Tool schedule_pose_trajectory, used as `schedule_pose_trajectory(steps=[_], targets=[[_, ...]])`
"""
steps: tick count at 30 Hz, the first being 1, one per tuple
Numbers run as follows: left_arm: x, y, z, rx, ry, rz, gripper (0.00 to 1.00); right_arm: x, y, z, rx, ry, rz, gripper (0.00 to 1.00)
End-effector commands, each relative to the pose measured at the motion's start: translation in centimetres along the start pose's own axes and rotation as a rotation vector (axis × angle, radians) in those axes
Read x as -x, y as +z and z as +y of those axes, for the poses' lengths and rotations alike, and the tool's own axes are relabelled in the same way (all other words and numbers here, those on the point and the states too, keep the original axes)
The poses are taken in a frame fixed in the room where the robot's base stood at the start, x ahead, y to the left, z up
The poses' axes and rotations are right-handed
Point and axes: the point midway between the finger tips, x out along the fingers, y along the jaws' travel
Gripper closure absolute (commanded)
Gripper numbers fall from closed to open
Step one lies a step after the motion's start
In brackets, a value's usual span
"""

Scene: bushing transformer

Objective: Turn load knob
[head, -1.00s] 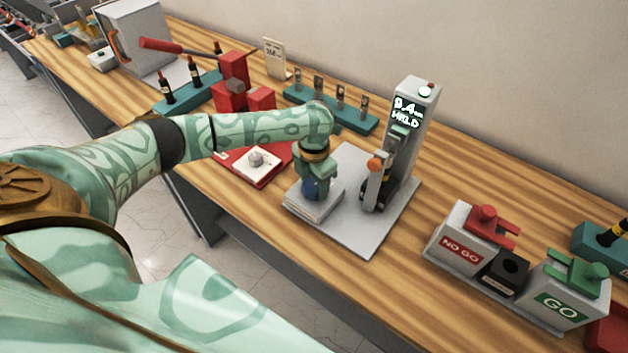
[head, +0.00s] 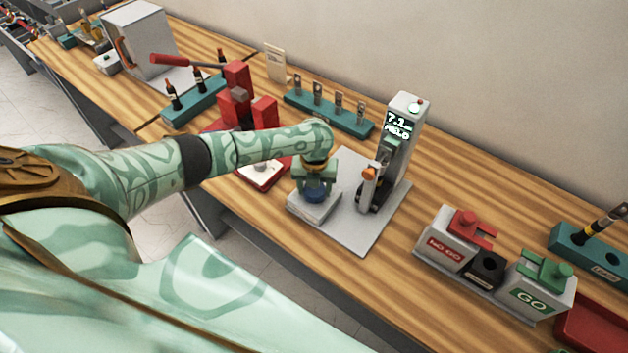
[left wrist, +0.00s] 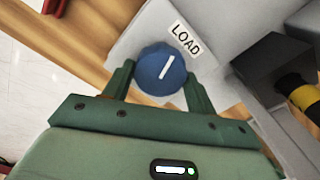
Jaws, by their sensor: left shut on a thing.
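The blue load knob (head: 315,194) sits on a white block at the front left of the grey tester plate (head: 362,235). In the left wrist view the knob (left wrist: 161,69) is round with a white line tilted slightly to the right, beside a LOAD label (left wrist: 185,38). My left gripper (head: 315,182) points down over it, and its two fingers in the left wrist view (left wrist: 158,82) are shut on the knob's sides. The tester's column (head: 405,135) has a lit display (head: 397,125) that seems to read 7.1, with a blurred word below. My right gripper is not in view.
A lever post (head: 369,187) with an orange top stands right of the knob. NO GO (head: 445,245) and GO (head: 540,290) boxes stand further right. A red press (head: 237,95) and a teal rack (head: 330,115) are behind my left arm.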

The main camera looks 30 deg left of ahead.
Motion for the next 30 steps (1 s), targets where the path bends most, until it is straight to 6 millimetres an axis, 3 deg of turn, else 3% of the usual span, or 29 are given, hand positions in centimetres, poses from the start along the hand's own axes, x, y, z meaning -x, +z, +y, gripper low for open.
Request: schedule_pose_trajectory(steps=[12,30], targets=[[0.4,0.2,-0.1,0.395,-0.001,-0.002,0.66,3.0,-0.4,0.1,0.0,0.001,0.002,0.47],[0.3,0.3,-0.1,0.893,-0.002,-0.004,0.66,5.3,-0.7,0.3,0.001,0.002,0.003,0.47]])
